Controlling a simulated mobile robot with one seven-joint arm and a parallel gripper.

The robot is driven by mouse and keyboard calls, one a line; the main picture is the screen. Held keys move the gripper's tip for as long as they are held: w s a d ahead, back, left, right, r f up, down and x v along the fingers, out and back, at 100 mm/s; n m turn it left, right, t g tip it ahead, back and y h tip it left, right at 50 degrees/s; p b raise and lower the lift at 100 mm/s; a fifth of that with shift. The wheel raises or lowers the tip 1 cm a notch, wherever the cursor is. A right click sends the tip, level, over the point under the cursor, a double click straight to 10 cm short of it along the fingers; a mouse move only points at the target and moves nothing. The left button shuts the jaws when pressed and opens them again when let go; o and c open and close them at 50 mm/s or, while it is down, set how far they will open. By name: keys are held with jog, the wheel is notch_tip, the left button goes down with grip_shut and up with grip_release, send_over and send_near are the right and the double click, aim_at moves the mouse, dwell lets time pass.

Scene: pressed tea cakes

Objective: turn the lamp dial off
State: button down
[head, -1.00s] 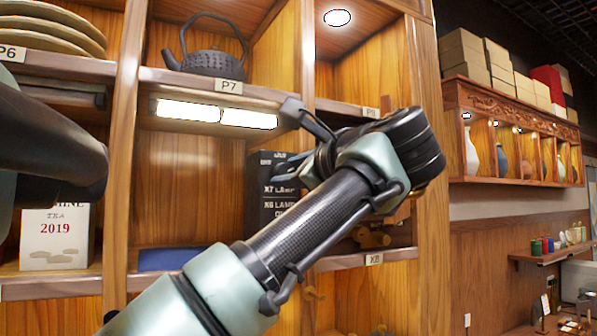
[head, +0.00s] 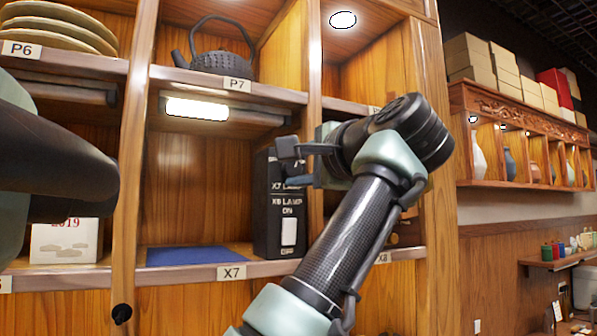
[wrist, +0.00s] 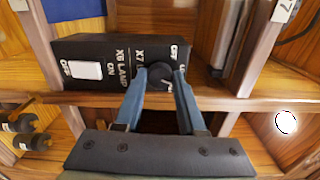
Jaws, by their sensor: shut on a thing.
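A black control box (head: 280,233) stands on the shelf marked X7, at its right side. It carries lamp lettering and a white switch (head: 289,232), which also shows in the wrist view (wrist: 86,70). A dark round dial (wrist: 160,74) sits on the box face near the X7 lettering. My gripper (wrist: 160,80) has its two blue fingers closed on the dial's sides. In the head view my gripper (head: 298,165) is at the box's upper front and hides the dial. Under the shelf above, the left lamp panel (head: 196,108) glows and the right part is dark.
A blue mat (head: 200,255) lies left of the box. A black teapot (head: 215,52) stands on the shelf above. A white tea box (head: 65,240) is in the left compartment. Upright wooden dividers (head: 133,180) flank the compartment.

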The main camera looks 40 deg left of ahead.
jog(key=n, duration=0.3)
jog(key=shift+n, duration=0.4)
jog(key=n, duration=0.4)
jog(key=shift+n, duration=0.3)
jog(key=n+p, duration=0.1)
jog(key=n, duration=0.2)
jog(key=shift+n+p, duration=0.6)
jog(key=shift+n, duration=1.8)
jog(key=c, duration=0.5)
grip_release()
